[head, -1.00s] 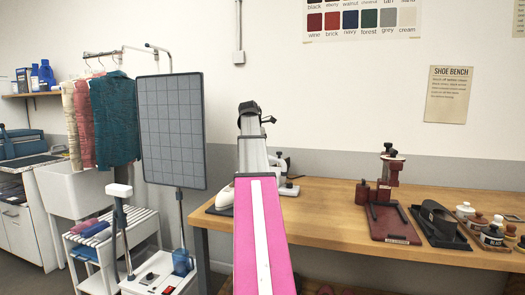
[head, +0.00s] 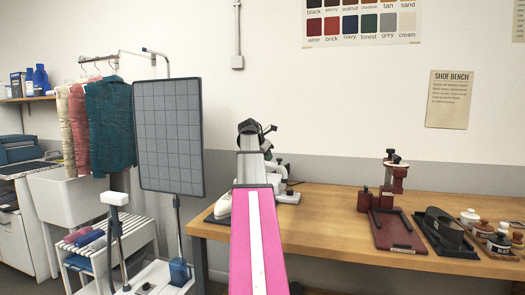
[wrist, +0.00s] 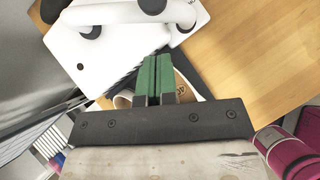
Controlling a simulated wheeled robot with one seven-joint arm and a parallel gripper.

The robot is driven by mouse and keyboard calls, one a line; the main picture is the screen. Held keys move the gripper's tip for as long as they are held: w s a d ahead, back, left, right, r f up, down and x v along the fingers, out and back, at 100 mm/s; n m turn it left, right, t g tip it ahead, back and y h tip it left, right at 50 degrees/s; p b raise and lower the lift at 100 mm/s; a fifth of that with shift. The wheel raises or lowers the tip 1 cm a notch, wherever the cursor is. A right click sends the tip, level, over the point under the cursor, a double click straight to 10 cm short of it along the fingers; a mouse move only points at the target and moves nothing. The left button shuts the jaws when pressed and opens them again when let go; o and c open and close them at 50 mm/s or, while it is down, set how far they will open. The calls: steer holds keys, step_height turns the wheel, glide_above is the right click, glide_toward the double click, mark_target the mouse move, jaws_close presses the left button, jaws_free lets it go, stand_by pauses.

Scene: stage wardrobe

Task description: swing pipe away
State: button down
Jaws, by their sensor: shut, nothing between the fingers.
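My gripper (wrist: 155,72) has green fingers and is shut and empty in the wrist view. In that view a thick white pipe-like bar (wrist: 120,13) with dark round feet crosses a white plate (wrist: 85,52), beyond the fingertips and apart from them. In the head view a thin bent metal pipe (head: 157,53) stands above a dark gridded panel (head: 170,138), well left of my arm. I cannot tell which of these is the task's pipe. My arm hides most of the gripper in the head view.
A white device (head: 286,194) stands on the wooden bench (head: 335,222) behind my arm. Clothes (head: 110,125) hang on the left above a white slatted rack (head: 88,268).

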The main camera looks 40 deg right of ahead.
mark_target(278, 161)
steer(key=shift+w+d+f, duration=0.1)
steer(key=shift+d+f, duration=0.05)
steer(key=shift+d, duration=0.55)
steer(key=shift+w+d+f, duration=0.1)
steer(key=shift+d+f, duration=0.1)
steer(key=shift+d, duration=0.55)
steer(key=shift+w+d+f, duration=0.1)
steer(key=shift+d+f, duration=0.05)
steer(key=shift+d, duration=0.55)
steer(key=shift+d, duration=0.15)
